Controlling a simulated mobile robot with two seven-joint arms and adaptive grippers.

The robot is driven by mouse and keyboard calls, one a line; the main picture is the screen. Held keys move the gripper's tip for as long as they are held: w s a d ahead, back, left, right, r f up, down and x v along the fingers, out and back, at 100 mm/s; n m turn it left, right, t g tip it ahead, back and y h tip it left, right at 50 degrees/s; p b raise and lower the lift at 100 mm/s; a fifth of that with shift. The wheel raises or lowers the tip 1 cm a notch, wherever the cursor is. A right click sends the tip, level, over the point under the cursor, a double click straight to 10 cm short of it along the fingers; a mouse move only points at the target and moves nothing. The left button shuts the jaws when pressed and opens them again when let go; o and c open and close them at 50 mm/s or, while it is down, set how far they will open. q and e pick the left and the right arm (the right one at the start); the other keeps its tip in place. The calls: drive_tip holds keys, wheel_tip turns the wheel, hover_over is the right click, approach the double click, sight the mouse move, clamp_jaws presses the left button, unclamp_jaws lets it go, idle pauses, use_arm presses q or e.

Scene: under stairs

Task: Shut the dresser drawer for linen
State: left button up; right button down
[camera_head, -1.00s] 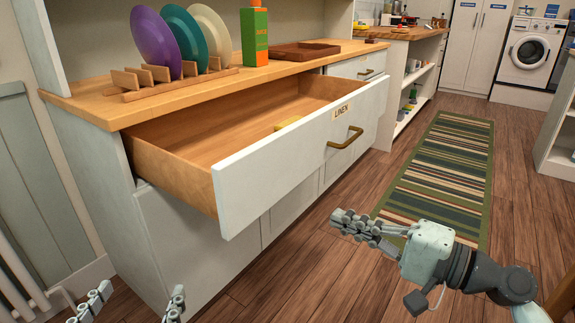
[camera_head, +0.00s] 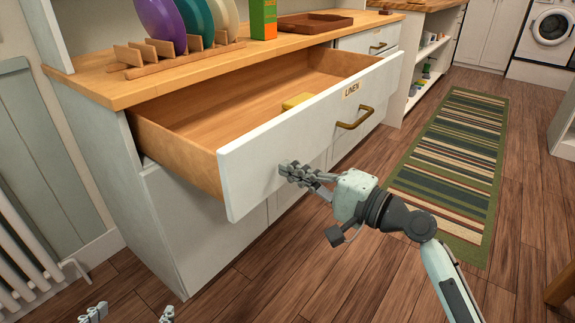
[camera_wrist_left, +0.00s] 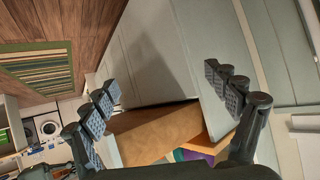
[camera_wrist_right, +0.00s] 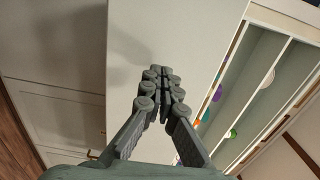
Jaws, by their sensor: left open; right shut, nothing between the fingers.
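The linen drawer (camera_head: 245,165) of the white dresser stands well open, with its LINEN label (camera_head: 351,90) and brass handle (camera_head: 355,118) on the front. A small yellow item (camera_head: 297,101) lies inside. My right gripper (camera_head: 284,168) is shut and empty, its fingertips at the drawer front, left of and below the handle; whether they touch is hard to tell. In the right wrist view the shut fingers (camera_wrist_right: 160,75) point at the pale front panel. My left gripper (camera_head: 130,313) is open and empty, low at the bottom left, away from the drawer.
A wooden plate rack (camera_head: 175,57) with plates, a carton (camera_head: 263,18) and a brown tray (camera_head: 314,22) stand on the dresser top. A radiator (camera_head: 30,265) is at the left. A striped rug (camera_head: 450,165) lies on open floor at the right.

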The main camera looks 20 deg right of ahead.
use_arm(q)
drive_tip(key=shift+s+a+f, duration=0.15)
drive_tip(key=shift+a+f, duration=0.05)
drive_tip(key=shift+f, duration=0.05)
use_arm(e)
drive_tip(key=shift+w+a, duration=0.45)
drive_tip(key=shift+w, duration=0.1)
